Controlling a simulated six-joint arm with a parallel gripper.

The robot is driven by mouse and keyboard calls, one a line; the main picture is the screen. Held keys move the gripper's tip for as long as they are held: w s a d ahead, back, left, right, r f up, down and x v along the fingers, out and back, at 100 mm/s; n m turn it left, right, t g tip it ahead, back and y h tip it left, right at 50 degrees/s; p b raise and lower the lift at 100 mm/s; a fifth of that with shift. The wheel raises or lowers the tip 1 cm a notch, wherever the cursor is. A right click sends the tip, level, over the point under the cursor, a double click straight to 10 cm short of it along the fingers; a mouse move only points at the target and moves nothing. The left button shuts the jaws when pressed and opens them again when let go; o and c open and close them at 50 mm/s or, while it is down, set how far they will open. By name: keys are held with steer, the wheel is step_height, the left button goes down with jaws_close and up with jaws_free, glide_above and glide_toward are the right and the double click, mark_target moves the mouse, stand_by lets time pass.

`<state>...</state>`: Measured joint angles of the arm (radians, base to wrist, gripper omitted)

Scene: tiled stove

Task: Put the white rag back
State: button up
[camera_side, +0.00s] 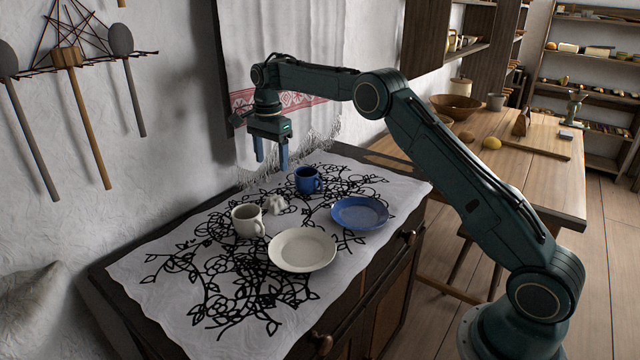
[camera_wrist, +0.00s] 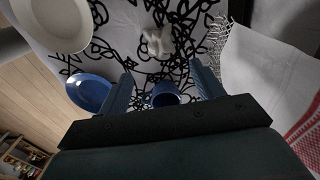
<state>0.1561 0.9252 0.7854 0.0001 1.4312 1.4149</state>
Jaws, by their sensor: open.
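The white rag (camera_side: 274,204) lies crumpled on the patterned cloth, between the white mug (camera_side: 248,221) and the blue mug (camera_side: 308,180). It also shows in the wrist view (camera_wrist: 156,42), beyond my fingertips. My gripper (camera_side: 271,163) is open and empty, pointing down, above the back of the cloth near the hanging towel. In the wrist view the blue mug (camera_wrist: 165,95) appears between my two fingers, below them and apart. The rag is not touched by my gripper.
A white plate (camera_side: 302,250) and a blue plate (camera_side: 360,212) lie on the cloth (camera_side: 150,290) at the front. A fringed towel (camera_side: 300,60) hangs on the wall behind. A wooden table (camera_side: 540,180) stands at right. The cloth's left part is clear.

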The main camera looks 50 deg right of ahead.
steer(key=s+a+r+n+t, duration=0.1)
steer(key=s+a+r+n, duration=0.3)
steer(key=s+r, duration=0.5)
steer(key=s+a+r+n+t, duration=0.25)
steer(key=s+r+n, duration=0.25)
steer(key=s+r, duration=0.45)
steer(key=s+a+f+n+t, duration=0.1)
steer(key=s+f+n, duration=0.3)
steer(key=s, duration=0.8)
steer(key=s+a+f+n+t, duration=0.1)
steer(key=s+f+n, duration=0.3)
steer(key=s, duration=0.9)
steer(key=shift+s+a+f+n, duration=0.15)
steer(key=shift+s+a+n, duration=0.05)
steer(key=shift+a+n, duration=0.35)
